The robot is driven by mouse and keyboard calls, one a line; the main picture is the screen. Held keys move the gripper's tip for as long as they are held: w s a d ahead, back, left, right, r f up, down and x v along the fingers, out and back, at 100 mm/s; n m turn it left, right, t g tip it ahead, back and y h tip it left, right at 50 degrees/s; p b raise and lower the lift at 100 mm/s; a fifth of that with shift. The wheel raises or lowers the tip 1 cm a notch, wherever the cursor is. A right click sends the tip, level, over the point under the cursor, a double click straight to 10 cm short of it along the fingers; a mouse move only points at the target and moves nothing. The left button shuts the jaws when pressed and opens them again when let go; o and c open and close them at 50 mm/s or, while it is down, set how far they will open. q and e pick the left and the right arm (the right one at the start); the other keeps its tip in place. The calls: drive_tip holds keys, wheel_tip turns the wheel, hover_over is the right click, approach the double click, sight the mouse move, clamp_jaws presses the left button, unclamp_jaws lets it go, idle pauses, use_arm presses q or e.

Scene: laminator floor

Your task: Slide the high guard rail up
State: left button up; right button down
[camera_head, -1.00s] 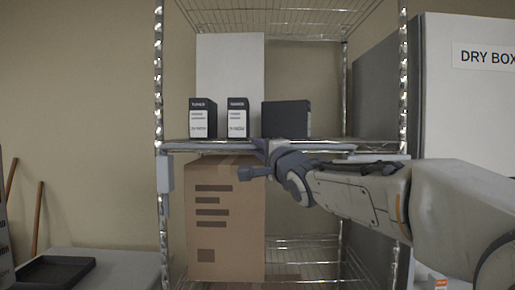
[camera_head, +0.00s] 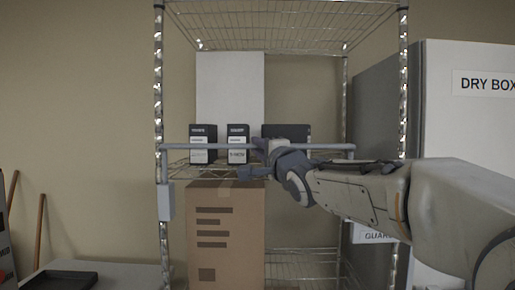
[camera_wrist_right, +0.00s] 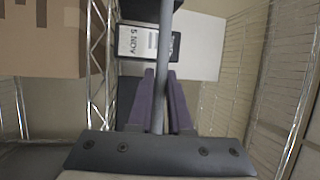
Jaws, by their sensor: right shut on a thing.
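The high guard rail (camera_head: 215,147) is a grey horizontal bar across the front of the shelf rack, level and in front of the lower part of the toner boxes. My right gripper (camera_head: 258,150) is shut on it near the middle of its length. In the right wrist view, the rail (camera_wrist_right: 166,45) runs upright in the picture between the two purple-grey fingers (camera_wrist_right: 161,100). A grey bracket (camera_head: 166,201) hangs at the rail's left end by the left post. My forearm hides part of the rack at the right. My left gripper is not in view.
Toner boxes (camera_head: 203,145) and a dark box (camera_head: 287,132) stand on the wire shelf (camera_head: 180,170) behind the rail. A brown carton (camera_head: 226,235) is below. An upper wire shelf (camera_head: 280,25) is overhead. The dry box cabinet (camera_head: 470,120) stands close at the right.

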drive_tip(key=shift+r, duration=0.7)
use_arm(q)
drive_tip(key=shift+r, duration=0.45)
use_arm(e)
drive_tip(key=shift+s, duration=0.1)
drive_tip(key=c, duration=0.8)
unclamp_jaws()
drive_tip(key=shift+c, duration=0.2)
drive_tip(key=shift+f, duration=0.1)
drive_tip(key=shift+d+f, duration=0.1)
drive_tip(key=shift+f, duration=0.05)
use_arm(q)
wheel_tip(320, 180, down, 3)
drive_tip(key=b, duration=0.3)
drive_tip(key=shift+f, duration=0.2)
use_arm(e)
drive_tip(key=v, duration=1)
drive_tip(key=shift+s, duration=0.15)
